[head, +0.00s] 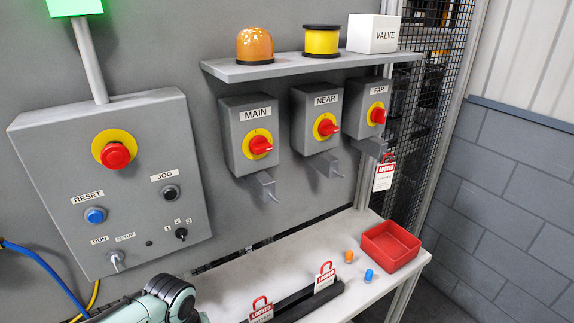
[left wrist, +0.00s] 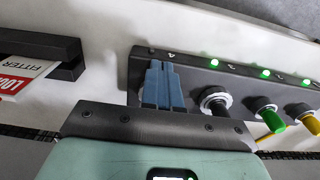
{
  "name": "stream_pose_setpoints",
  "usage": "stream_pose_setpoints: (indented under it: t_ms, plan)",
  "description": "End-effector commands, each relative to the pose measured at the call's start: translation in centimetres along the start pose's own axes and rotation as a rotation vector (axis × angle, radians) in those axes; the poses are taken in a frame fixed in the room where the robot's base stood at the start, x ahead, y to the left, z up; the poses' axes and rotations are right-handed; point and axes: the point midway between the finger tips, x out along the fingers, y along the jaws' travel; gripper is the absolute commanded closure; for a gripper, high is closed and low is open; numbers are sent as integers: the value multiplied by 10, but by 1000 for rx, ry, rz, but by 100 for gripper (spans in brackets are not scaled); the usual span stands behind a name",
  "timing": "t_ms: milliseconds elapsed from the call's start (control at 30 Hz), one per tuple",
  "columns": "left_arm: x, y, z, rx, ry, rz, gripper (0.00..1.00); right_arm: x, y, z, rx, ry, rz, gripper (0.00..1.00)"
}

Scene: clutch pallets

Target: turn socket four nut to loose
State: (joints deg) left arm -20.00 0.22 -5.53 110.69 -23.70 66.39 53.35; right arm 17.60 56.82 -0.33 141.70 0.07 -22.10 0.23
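A dark socket panel (left wrist: 200,60) runs across the left wrist view with numbered positions. The number 4 is at its left end, beside a small lamp that looks unlit. My left gripper (left wrist: 162,75) reaches over this end with its two blue fingers close together. The socket four nut is hidden behind the fingers, so I cannot tell whether they hold it. A black and white connector (left wrist: 215,102) sits to the right of the fingers. In the head view only part of my left arm shows at the bottom. My right gripper is not in view.
A yellow connector (left wrist: 266,110) and a green one (left wrist: 300,112) stand farther right on the panel, with green lamps lit. A dark holder (left wrist: 40,45) with a red and white lockout tag (left wrist: 18,78) lies left. A red tray (head: 391,245) stands on the white bench (head: 345,232).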

Motion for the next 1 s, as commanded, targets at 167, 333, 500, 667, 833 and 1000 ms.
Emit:
stream_pose_setpoints:
  t_ms: [167,333,500,667,833,1000]
  plan:
    - [0,0,5,-1,4,3,100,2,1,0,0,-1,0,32]
    - [-6,0,6,-2,3,2,100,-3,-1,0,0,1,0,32]
    - [-26,0,5,-1,4,2,100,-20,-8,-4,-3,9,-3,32]
    - [-46,1,5,-1,4,3,100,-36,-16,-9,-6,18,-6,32]
    - [-62,0,6,-1,3,2,100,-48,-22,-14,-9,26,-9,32]
    - [-61,0,7,-1,0,0,100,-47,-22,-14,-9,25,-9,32]
